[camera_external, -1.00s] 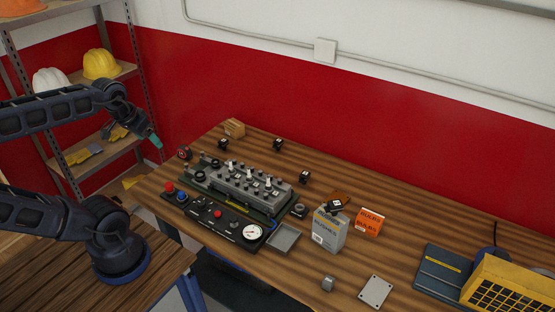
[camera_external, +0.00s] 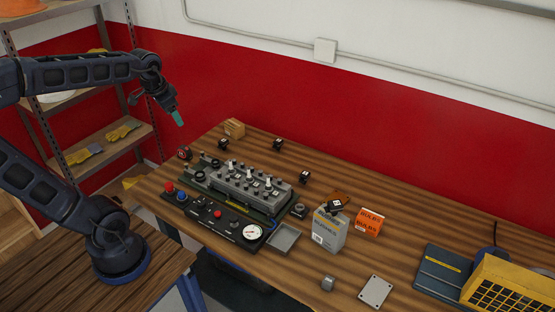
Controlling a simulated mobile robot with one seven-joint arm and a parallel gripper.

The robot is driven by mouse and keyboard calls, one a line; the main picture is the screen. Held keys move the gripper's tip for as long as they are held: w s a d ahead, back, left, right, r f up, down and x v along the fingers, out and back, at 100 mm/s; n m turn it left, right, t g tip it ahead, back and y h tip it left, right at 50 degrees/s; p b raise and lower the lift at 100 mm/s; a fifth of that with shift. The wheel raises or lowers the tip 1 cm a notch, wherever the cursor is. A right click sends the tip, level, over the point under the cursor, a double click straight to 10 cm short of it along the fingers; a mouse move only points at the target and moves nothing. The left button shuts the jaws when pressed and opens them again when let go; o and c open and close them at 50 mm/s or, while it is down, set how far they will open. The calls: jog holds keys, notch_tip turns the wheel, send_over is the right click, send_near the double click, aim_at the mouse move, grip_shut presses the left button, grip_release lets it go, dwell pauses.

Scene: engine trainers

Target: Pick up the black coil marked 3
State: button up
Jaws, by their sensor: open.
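Several small black coils with white marks stand on the wooden bench. One black coil (camera_external: 223,144) is behind the left end of the grey engine trainer, another black coil (camera_external: 278,145) is behind its middle, and a third black coil (camera_external: 304,177) is beside its right end. The numbers are too small to read, so I cannot tell which is marked 3. My gripper (camera_external: 178,118) is open and empty, in the air above the bench's left end, apart from all coils.
The engine trainer (camera_external: 235,192) with upright posts and a gauge panel fills the left middle of the bench. A grey box (camera_external: 329,232), an orange bulbs box (camera_external: 369,222) and a shallow tray (camera_external: 285,238) stand to its right. The back right of the bench is clear.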

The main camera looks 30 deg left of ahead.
jog(key=w+d+m+g, duration=0.15)
jog(key=w+m, duration=0.35)
jog(key=w, duration=1)
jog(key=m+g, duration=0.2)
jog(key=m, duration=0.8)
send_over(278, 141)
notch_tip(278, 141, down, 26)
jog(key=shift+d+f, duration=0.1)
jog(key=shift+f, duration=0.1)
jog(key=shift+w+f, duration=0.1)
jog(key=shift+f, duration=5.55)
jog(key=c, duration=0.9)
jog(key=shift+r, duration=0.1)
